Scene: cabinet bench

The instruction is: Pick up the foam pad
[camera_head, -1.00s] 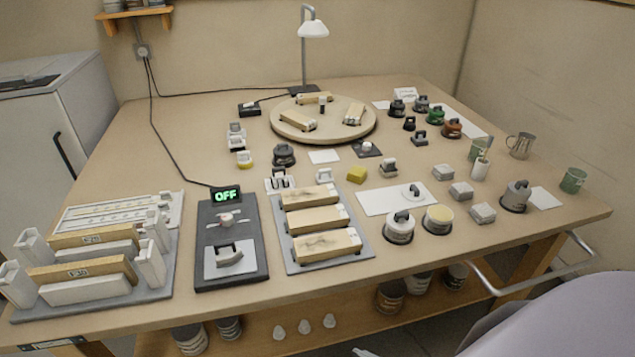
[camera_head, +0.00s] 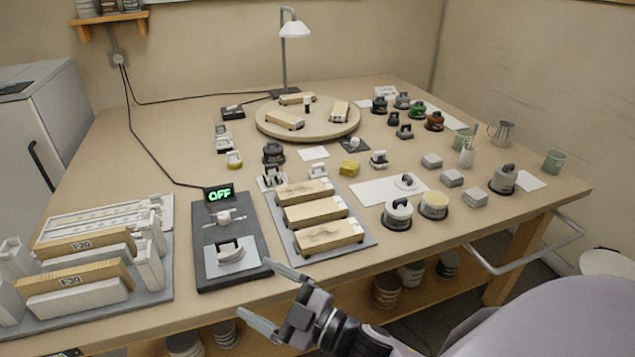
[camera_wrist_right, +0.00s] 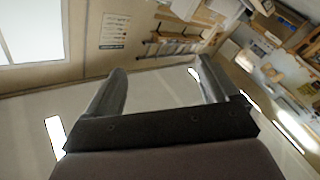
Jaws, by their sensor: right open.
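A small yellow block (camera_head: 349,168), which looks like the foam pad, lies on the bench behind the white sheet. I cannot tell its material for sure. My right gripper (camera_head: 256,290) is at the bench's front edge, in front of the dark switch panel, with its fingers apart and nothing between them. It is well in front and to the left of the yellow block. In the right wrist view, my right gripper (camera_wrist_right: 158,88) is open and empty, facing the wall and floor; the yellow block cannot be made out there. My left gripper is not in view.
Wooden blocks on a grey tray (camera_head: 361,243) stand between my right gripper and the yellow block. Lidded jars (camera_head: 397,212) and grey blocks (camera_head: 451,178) stand to the right. A round turntable (camera_head: 335,128) and lamp (camera_head: 294,30) are behind. A white rack (camera_head: 158,245) fills the left.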

